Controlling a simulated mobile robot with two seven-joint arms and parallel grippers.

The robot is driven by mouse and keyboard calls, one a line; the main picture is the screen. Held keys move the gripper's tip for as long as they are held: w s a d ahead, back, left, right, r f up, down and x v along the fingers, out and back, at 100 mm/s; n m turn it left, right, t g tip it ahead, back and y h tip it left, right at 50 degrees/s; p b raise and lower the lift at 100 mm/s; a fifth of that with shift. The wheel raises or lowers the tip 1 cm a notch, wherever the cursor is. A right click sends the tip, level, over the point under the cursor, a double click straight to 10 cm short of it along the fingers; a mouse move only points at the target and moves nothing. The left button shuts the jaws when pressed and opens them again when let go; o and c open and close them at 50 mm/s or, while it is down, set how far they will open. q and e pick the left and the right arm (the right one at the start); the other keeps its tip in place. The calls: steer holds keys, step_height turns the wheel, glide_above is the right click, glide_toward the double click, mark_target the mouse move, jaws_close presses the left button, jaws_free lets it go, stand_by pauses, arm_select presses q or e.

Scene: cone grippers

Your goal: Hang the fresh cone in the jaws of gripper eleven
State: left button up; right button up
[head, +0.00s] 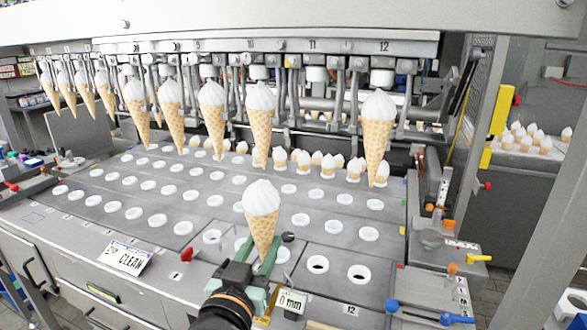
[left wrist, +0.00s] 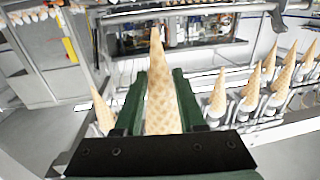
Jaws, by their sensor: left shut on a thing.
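The fresh cone (head: 262,213), a wafer cone topped with white cream, stands upright above the tray deck. My left gripper (head: 262,258) is shut on its lower wafer part, with one green finger on each side. In the left wrist view the cone (left wrist: 160,92) sits between the two green fingers (left wrist: 160,105), its tip pointing up the picture. Gripper eleven (head: 316,76), under the label 11, has no cone in its jaws; it is above and behind the held cone. My right gripper is not in view.
Cones hang at gripper ten (head: 260,120), gripper twelve (head: 377,130) and several places leftward. The tray deck (head: 320,235) has rows of white-rimmed holes. Small cones stand in a back row (head: 304,162). A metal post (head: 483,100) and coloured levers (head: 430,315) are at right.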

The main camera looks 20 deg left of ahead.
arm_select(q)
steer(key=d+r+m+h+p, duration=0.1)
steer(key=d+r, duration=0.3)
steer(key=r, duration=0.9)
steer(key=shift+w+d+r+h+p, duration=0.15)
steer(key=shift+w+r+h+p, duration=0.1)
steer(key=shift+h+p, duration=0.3)
steer(key=shift+w+f, duration=0.1)
steer(key=w, duration=0.6)
steer(key=shift+w, duration=0.15)
steer(key=shift+d, duration=0.1)
steer(key=shift+w, duration=1.7)
steer(key=shift+w, duration=0.1)
